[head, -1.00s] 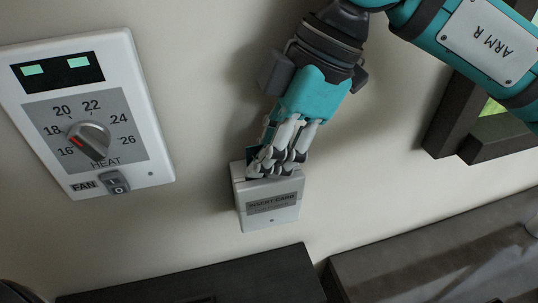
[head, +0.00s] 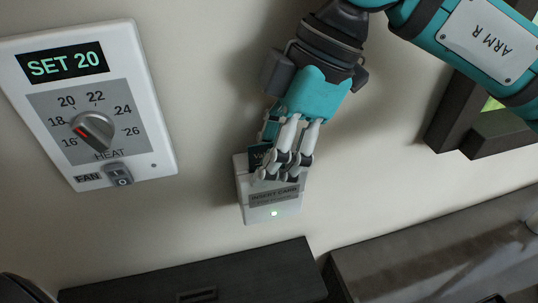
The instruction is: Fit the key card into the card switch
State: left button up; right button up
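The card switch (head: 272,212) is a small pale box on the wall, with a grey "INSERT CARD" label and a lit green light. The dark teal key card (head: 259,158) stands upright at its top, apparently in the slot; its lower edge is out of sight. My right gripper (head: 283,173) reaches down over the switch, its fingers in front of the card and covering much of it. I cannot tell whether the fingers still press on the card. My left gripper is not in view.
A white thermostat panel (head: 142,128) on the wall at left reads "SET 20", with a dial and fan switch. Dark furniture (head: 240,272) runs below the switch. A dark frame (head: 492,138) is at right. The wall around the switch is clear.

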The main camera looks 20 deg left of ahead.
jog(key=shift+w, duration=0.2)
jog(key=v, duration=1.2)
jog(key=shift+s, duration=0.2)
jog(key=shift+d+f, duration=0.1)
